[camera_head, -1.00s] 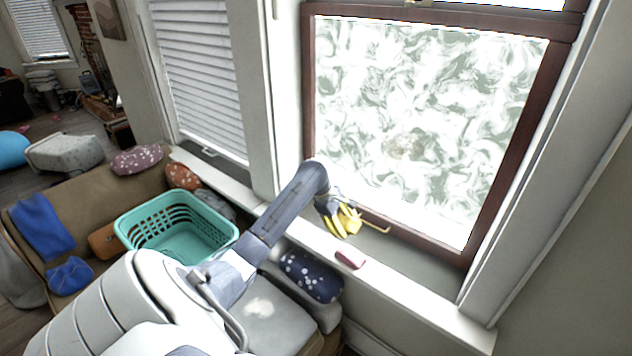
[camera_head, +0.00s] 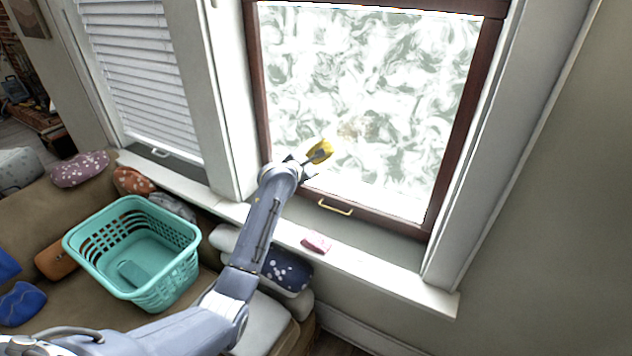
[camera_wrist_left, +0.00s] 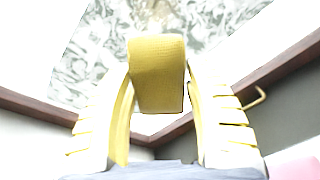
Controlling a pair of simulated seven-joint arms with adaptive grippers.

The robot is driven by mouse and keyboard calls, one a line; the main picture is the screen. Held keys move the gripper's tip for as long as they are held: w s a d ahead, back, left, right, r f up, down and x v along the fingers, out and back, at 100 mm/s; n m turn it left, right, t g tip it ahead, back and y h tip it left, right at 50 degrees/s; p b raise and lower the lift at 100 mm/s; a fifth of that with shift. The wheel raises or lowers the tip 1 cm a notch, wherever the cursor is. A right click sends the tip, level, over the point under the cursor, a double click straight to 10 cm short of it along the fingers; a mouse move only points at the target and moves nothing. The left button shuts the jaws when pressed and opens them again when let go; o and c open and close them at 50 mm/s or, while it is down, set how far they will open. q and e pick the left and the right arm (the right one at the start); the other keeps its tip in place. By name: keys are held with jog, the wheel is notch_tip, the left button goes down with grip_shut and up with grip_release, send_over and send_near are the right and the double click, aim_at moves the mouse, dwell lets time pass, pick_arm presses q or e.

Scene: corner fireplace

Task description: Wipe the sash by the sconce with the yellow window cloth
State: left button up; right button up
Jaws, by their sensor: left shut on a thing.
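The yellow window cloth (camera_head: 321,150) is a small folded pad, held in my left gripper (camera_head: 311,159). It is in front of the lower left part of the sash's cloudy, smeared pane (camera_head: 400,80). I cannot tell whether it touches the glass. In the left wrist view the cloth (camera_wrist_left: 157,75) sits between the two fingers of my left gripper (camera_wrist_left: 160,105), with the smeared pane beyond. The sash has a dark red-brown frame (camera_head: 456,125) and a brass handle (camera_head: 335,207) on its bottom rail. No sconce is in view. My right gripper is not in view.
A pink block (camera_head: 316,242) lies on the white window sill (camera_head: 385,278). A teal basket (camera_head: 135,250) stands on the brown sofa (camera_head: 35,215) at left, with several cushions around. A window with closed blinds (camera_head: 140,75) is to the left.

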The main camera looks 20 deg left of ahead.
aim_at(343, 138)
pick_arm(q)
jog(key=shift+a+r+t, duration=0.15)
jog(key=shift+r+t, duration=0.25)
jog(key=shift+r, duration=0.3)
jog(key=shift+w+r+t, duration=0.1)
jog(key=shift+r+t, duration=0.05)
jog(key=shift+t, duration=0.25)
jog(key=shift+w+d, duration=0.2)
jog(key=shift+w, duration=0.75)
jog(key=shift+w+d, duration=0.2)
jog(key=shift+w, duration=0.8)
jog(key=shift+w+d, duration=0.2)
jog(key=shift+w, duration=0.75)
jog(key=shift+w+d, duration=0.2)
jog(key=shift+w, duration=0.75)
jog(key=shift+s+d, duration=0.2)
jog(key=shift+d, duration=0.65)
jog(key=shift+s+d, duration=0.2)
jog(key=shift+d, duration=0.65)
jog(key=shift+d, duration=0.1)
